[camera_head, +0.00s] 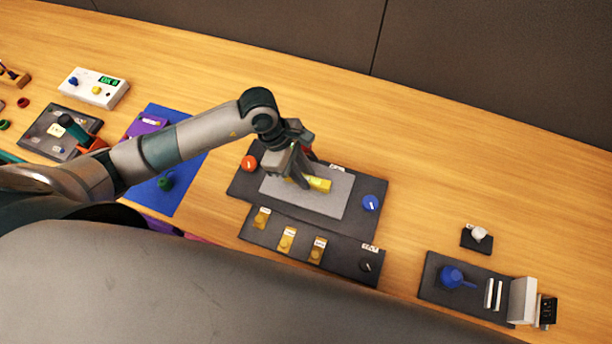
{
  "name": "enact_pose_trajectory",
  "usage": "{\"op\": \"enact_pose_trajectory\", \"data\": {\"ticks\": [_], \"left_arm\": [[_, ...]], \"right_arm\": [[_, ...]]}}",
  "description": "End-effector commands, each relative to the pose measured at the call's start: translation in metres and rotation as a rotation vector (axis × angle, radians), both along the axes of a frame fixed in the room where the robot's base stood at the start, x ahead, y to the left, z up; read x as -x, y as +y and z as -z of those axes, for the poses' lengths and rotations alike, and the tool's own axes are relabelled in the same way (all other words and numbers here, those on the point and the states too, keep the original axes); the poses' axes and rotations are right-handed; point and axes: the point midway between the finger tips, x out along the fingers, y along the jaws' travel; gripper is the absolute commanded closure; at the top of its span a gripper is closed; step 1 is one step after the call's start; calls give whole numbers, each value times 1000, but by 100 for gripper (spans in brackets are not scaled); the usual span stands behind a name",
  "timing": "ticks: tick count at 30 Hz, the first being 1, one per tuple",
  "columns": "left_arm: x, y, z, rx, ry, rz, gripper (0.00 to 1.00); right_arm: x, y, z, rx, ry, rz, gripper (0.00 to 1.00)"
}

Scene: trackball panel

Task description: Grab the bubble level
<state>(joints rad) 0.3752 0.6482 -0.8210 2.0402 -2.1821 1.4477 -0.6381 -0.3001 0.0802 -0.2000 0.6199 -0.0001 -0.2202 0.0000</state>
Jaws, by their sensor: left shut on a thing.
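The bubble level is a small yellow bar (319,184) on or just above the light grey plate (335,204) of the dark trackball panel (368,222). My left gripper (300,182) reaches in from the left and is shut on the bar's left part, pointing down. The fingers hide that end of the bar. I cannot tell whether the bar touches the plate. My right gripper is not in view.
An orange knob (249,162) and a blue knob (371,202) flank the plate. A dark strip with several yellow switches (287,239) lies in front. A panel with a blue part (452,277) stands at right. Wood behind is clear.

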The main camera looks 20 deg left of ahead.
Motion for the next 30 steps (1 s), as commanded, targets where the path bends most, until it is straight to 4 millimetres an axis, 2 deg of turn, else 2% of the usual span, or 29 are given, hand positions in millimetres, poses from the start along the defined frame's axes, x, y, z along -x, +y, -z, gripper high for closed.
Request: {"op": "enact_pose_trajectory", "data": {"ticks": [8, 13, 24, 30], "left_arm": [[-1, 0, -13, 0, -5, 1, 100], [-2, 0, -37, 1, -8, 3, 100], [12, -72, -80, 4, -7, 7, 100], [18, -100, -99, 2, -3, 4, 100]], "right_arm": [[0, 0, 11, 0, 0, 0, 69], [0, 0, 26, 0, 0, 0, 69], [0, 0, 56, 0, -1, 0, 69], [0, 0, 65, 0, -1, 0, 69]]}}
